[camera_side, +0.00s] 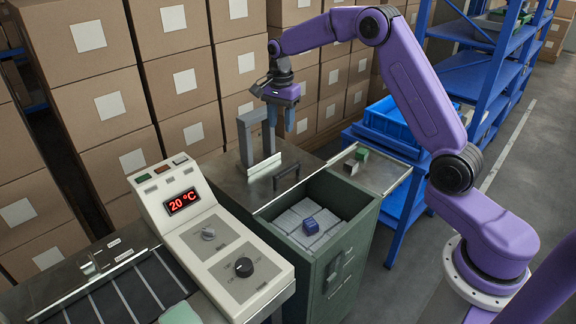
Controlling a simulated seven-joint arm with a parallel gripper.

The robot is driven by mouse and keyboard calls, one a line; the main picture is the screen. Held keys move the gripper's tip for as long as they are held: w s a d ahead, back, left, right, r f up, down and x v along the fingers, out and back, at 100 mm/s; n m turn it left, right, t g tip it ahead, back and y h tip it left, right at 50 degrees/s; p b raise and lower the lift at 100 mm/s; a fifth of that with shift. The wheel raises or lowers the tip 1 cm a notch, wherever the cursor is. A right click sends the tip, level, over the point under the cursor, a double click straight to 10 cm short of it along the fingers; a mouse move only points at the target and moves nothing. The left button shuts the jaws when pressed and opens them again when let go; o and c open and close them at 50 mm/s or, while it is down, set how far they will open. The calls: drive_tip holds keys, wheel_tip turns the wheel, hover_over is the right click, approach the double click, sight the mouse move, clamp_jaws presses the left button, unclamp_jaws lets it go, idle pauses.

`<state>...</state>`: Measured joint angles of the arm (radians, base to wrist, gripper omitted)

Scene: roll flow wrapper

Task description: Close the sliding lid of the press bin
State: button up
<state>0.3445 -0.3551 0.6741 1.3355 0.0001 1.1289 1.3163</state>
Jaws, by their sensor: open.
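The press bin (345,215) is a dark green cabinet with an open top.
A grey upright bracket (245,142) stands left of my gripper. A control panel reading 20 °C (184,201) is at left. Blue racks (475,75) stand at right and stacked cartons (180,85) behind.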

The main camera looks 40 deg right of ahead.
sight(288, 169)
drive_tip(key=w+d+f+m, duration=0.2)
drive_tip(key=d+m, duration=0.1)
drive_tip(key=d, duration=0.2)
wheel_tip(288, 169, down, 17)
drive_tip(key=shift+w+f, duration=0.1)
idle(0.3)
drive_tip(key=shift+c, duration=0.3)
clamp_jaws()
